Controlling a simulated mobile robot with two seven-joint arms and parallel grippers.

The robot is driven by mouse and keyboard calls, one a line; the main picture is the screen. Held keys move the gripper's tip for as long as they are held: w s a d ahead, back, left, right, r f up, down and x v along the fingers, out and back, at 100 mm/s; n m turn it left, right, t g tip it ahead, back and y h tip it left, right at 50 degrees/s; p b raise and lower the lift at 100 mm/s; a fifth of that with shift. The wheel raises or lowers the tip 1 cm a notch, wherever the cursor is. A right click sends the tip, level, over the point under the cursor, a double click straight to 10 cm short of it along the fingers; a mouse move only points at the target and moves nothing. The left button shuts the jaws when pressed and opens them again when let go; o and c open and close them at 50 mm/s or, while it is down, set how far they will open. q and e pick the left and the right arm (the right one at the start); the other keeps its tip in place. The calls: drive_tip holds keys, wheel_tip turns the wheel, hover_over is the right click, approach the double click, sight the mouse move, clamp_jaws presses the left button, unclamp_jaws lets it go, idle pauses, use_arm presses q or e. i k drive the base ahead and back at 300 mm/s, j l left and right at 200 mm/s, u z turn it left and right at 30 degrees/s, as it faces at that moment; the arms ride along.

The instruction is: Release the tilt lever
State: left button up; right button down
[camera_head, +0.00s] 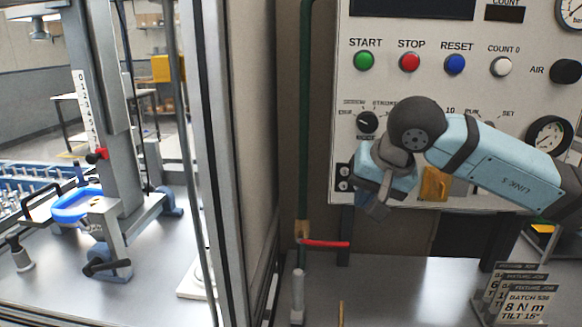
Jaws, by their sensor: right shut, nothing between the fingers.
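On the left, behind the bright frame edge, a steel fixture stands on the bench with a blue ring-shaped holder (85,207). A black lever (105,267) sits low on its front, on a blue-grey pivot. It looks like the tilt lever, but no label shows. My right gripper (373,205) is in front of the control panel, well to the right of the fixture and apart from the lever. It is shut, and its fingers are small and partly hidden by the wrist. My left gripper is not in view.
The control panel (480,85) has START, STOP, RESET and COUNT 0 buttons. A red-handled valve (325,243) sits on a green pipe. A grey frame post (215,150) and brown wall stand between fixture and panel. Job cards (525,300) stand at lower right.

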sight(96, 264)
drive_tip(key=k+j, duration=0.2)
drive_tip(key=k, duration=0.25)
drive_tip(key=k+j, duration=0.2)
drive_tip(key=k, duration=0.25)
